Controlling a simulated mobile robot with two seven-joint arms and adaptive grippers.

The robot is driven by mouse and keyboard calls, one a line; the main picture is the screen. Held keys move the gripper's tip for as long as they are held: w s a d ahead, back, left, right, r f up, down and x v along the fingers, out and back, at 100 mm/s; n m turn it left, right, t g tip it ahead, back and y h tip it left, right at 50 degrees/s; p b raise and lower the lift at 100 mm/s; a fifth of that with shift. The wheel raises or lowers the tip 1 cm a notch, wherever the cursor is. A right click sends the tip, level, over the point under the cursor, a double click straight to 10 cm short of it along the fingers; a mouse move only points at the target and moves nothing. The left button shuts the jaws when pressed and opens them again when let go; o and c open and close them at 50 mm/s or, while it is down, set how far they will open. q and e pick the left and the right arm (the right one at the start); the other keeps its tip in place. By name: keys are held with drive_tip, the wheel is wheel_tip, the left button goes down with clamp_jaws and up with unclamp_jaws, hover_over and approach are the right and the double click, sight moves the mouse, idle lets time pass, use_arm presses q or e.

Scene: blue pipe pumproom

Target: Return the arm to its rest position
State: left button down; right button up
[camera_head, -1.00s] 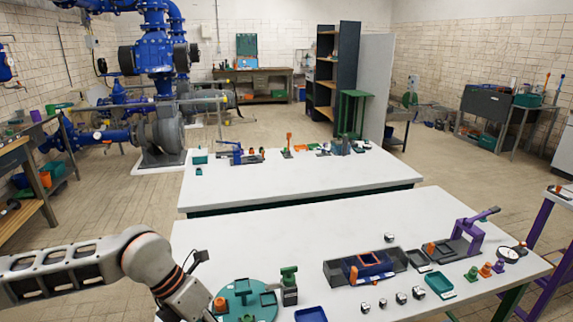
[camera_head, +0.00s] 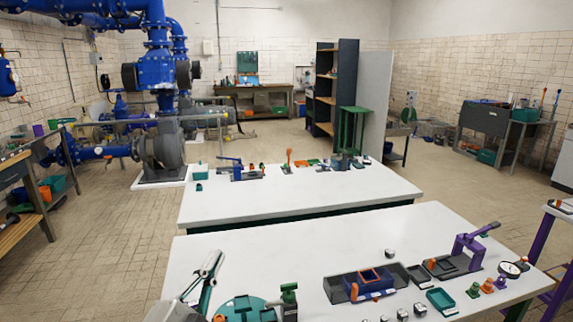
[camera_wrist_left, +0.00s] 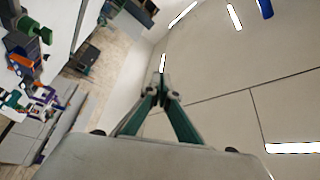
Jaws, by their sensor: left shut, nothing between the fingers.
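My left gripper (camera_head: 212,266) shows at the lower left of the head view, over the left end of the near white table (camera_head: 300,247). It points upward, with its green and grey fingers. In the left wrist view the two fingers (camera_wrist_left: 162,88) meet at their tips, with nothing between them. Beyond them that view shows the ceiling and a wall. Most of the left arm lies outside the head view. My right gripper is not in view.
Right of the left gripper, the near table holds a teal round plate (camera_head: 245,308), a green fixture (camera_head: 289,297), a dark tray (camera_head: 336,287) and a purple press (camera_head: 470,248). A second white table (camera_head: 300,195) stands behind. The near table's back left is clear.

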use_arm(q)
drive_tip(key=s+a+f+n+g+y, duration=0.2)
drive_tip(key=a+f+n+g+y, duration=0.1)
drive_tip(key=a+f, duration=0.35)
drive_tip(key=s+a+f+n+g+y, duration=0.2)
drive_tip(key=a+f+y, duration=0.2)
drive_tip(key=a+f, duration=0.25)
drive_tip(key=s+a+f+n+g+y, duration=0.1)
drive_tip(key=s+a+f+g, duration=0.35)
drive_tip(key=s+f, duration=0.3)
drive_tip(key=s+a+f+n+g+y, duration=0.1)
drive_tip(key=s+a+f+g, duration=0.2)
drive_tip(key=s+a+f, duration=0.35)
drive_tip(key=d+f+n+t+h, duration=0.3)
drive_tip(key=d+f+h, duration=0.4)
drive_tip(key=d+f, duration=0.7)
drive_tip(key=shift+s+d+f+t, duration=0.2)
drive_tip(key=shift+d+f+t, duration=0.15)
drive_tip(key=shift+d, duration=1.45)
